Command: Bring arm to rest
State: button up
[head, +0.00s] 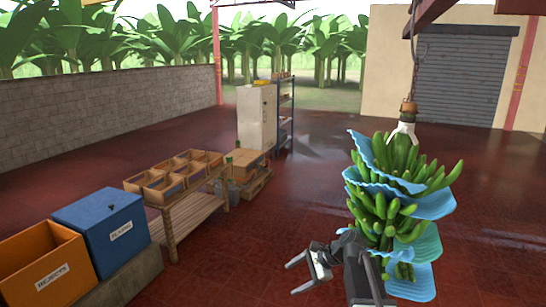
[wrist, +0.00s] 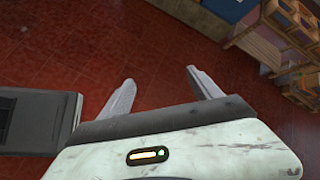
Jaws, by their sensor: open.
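My gripper (head: 292,275) is open and empty in the head view, held in front of and to the left of the hanging banana stem. Its two spread fingers also show in the wrist view (wrist: 158,85), with only red floor between them. My arm (head: 362,275) comes up from the bottom of the head view, close to the stem's lower left side. The banana stem (head: 378,212) hangs at the right with several green hands and light blue sheets (head: 432,204) between them. Part of its lower left side is hidden behind my arm.
A wooden table (head: 178,222) with several open boxes stands left of centre. A blue bin (head: 107,228) and an orange bin (head: 42,266) stand at the lower left. A pale cabinet (head: 256,115) and a shelf are further back. Red floor (head: 250,245) is clear between table and gripper.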

jog(key=s+a+f+n+g+h+b, duration=0.1)
jog(key=s+f+n+h, duration=0.1)
jog(key=s+f+n, duration=0.35)
jog(key=s+d+f+n+g+h, duration=0.1)
jog(key=s+d+f+n+h, duration=0.2)
jog(key=s+d+n+h, duration=0.3)
jog(key=s+d+n, duration=0.2)
jog(key=s+d, duration=0.2)
jog(key=shift+s+d+f+h, duration=0.2)
jog(key=shift+f+h, duration=0.1)
jog(key=shift+f, duration=0.1)
jog(key=shift+n, duration=0.25)
dwell(0.5)
